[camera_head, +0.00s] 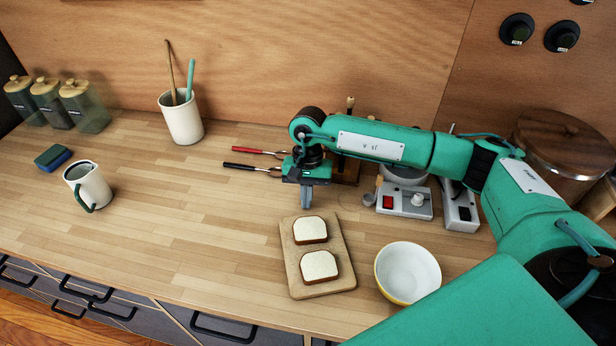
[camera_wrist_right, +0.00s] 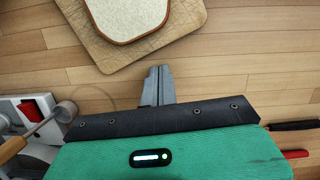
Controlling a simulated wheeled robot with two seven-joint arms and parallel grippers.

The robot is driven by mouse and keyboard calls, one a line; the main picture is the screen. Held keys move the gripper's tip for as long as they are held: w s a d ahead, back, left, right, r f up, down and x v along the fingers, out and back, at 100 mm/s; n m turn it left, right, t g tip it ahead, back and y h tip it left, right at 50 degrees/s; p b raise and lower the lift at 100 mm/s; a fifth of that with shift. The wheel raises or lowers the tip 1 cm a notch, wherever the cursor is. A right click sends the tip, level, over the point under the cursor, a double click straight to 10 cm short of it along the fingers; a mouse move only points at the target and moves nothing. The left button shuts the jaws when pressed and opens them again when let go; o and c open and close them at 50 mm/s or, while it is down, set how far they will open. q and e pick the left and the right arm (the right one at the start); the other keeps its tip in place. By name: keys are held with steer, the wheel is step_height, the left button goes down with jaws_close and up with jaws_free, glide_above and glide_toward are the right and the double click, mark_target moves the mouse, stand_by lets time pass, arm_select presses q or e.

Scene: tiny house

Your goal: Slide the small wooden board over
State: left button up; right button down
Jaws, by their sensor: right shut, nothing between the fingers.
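The small wooden board (camera_head: 336,277) lies flat on the counter, right of the middle in the head view. Two slices of bread (camera_head: 311,230) lie on it, one behind the other. In the wrist view, part of the board (camera_wrist_right: 84,36) and one slice (camera_wrist_right: 128,14) show at the top. My right gripper (camera_head: 306,202) is shut and empty, pointing down just behind the board's far edge. Its closed fingers (camera_wrist_right: 157,80) show apart from the board in the wrist view. My left gripper is in neither view.
A white bowl (camera_head: 408,273) stands just right of the board. Behind it are a grey device with a red switch (camera_head: 403,201) and a lidded pot (camera_head: 563,150). Red and black-handled utensils (camera_head: 255,167) lie behind the gripper. The counter left of the board is clear up to a mug (camera_head: 90,186).

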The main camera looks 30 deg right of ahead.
mark_target(305, 217)
steer(key=shift+s+a, duration=0.25)
steer(key=shift+s, duration=0.25)
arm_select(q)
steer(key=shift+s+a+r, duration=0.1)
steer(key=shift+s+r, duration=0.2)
arm_select(e)
steer(key=shift+s+a+f+b, duration=0.15)
steer(key=shift+s+a+b, duration=0.6)
steer(key=shift+s, duration=0.35)
steer(key=shift+s+a, duration=0.2)
steer(key=shift+s, duration=0.15)
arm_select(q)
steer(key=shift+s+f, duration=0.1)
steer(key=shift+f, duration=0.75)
arm_select(e)
steer(key=shift+r, duration=0.25)
